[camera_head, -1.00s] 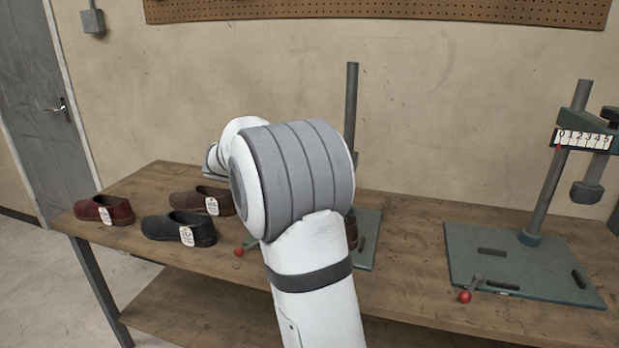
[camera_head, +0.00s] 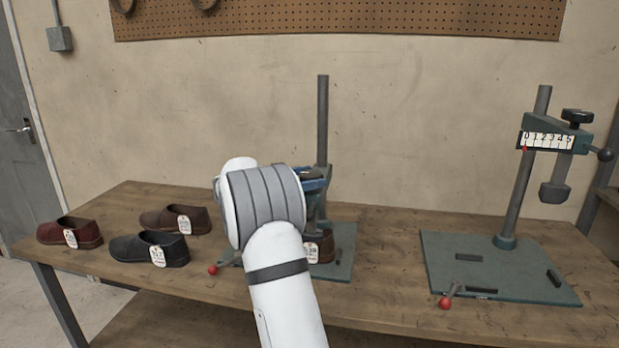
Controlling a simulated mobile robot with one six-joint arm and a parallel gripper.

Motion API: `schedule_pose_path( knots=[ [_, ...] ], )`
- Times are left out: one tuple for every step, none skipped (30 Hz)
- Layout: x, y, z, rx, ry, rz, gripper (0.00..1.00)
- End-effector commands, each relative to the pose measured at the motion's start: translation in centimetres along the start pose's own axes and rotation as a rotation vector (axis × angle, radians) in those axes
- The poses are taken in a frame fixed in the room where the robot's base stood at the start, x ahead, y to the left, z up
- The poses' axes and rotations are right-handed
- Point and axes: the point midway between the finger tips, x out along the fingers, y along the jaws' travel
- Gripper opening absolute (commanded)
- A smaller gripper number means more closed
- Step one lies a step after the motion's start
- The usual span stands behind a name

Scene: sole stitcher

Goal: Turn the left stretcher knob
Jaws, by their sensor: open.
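The left stretcher stands at the middle of the bench, with a tall grey post (camera_head: 322,120) on a green base plate (camera_head: 345,262). Its dark head with blue parts (camera_head: 316,182) shows just right of my arm. The left stretcher's knob cannot be made out; my white and grey arm covers the left of the head. A brown shoe with a white tag (camera_head: 327,246) is on its base, partly hidden by my arm. A lever with a red ball (camera_head: 213,270) sticks out at the base's front left. My gripper is hidden behind my arm.
A right stretcher (camera_head: 515,185) has a 0–5 scale, a black top knob (camera_head: 577,116) and a red-ball lever (camera_head: 445,303). Red (camera_head: 85,238), black (camera_head: 130,248) and brown (camera_head: 160,218) tagged shoes lie at the left of the wooden bench (camera_head: 385,300). Bench between the stretchers is clear.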

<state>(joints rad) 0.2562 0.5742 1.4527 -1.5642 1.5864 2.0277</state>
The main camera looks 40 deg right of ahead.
Motion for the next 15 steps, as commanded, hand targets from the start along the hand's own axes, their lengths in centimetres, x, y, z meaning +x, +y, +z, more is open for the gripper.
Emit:
schedule_pose_path(
  knots=[
    [0.31, 0.03, -0.02, 0.0, 0.0, 0.001, 0.77],
    [0.41, 0.03, -0.01, 0.0, 0.0, 0.0, 0.77],
    [0.49, 0.02, -0.01, 0.0, 0.0, 0.0, 0.77],
    [0.52, 0.02, 0.0, 0.0, 0.0, 0.0, 0.77],
    [0.53, 0.01, 0.0, 0.0, 0.0, 0.0, 0.77],
    [0.53, 0.01, 0.01, 0.0, 0.0, 0.0, 0.77],
    [0.53, 0.01, 0.01, 0.0, 0.0, 0.0, 0.77],
    [0.53, 0.02, 0.01, 0.0, 0.0, 0.0, 0.77],
    [0.53, 0.02, 0.01, 0.0, 0.0, 0.0, 0.77],
    [0.54, 0.02, 0.01, -0.001, 0.0, 0.0, 0.76],
    [0.54, 0.02, 0.02, -0.001, -0.001, 0.0, 0.74],
    [0.54, 0.03, 0.02, -0.001, -0.001, 0.0, 0.71],
    [0.54, 0.03, 0.02, -0.001, -0.001, 0.0, 0.68],
    [0.54, 0.03, 0.02, -0.001, -0.001, 0.0, 0.66],
    [0.55, 0.03, 0.02, -0.001, -0.001, 0.0, 0.62]
  ],
)
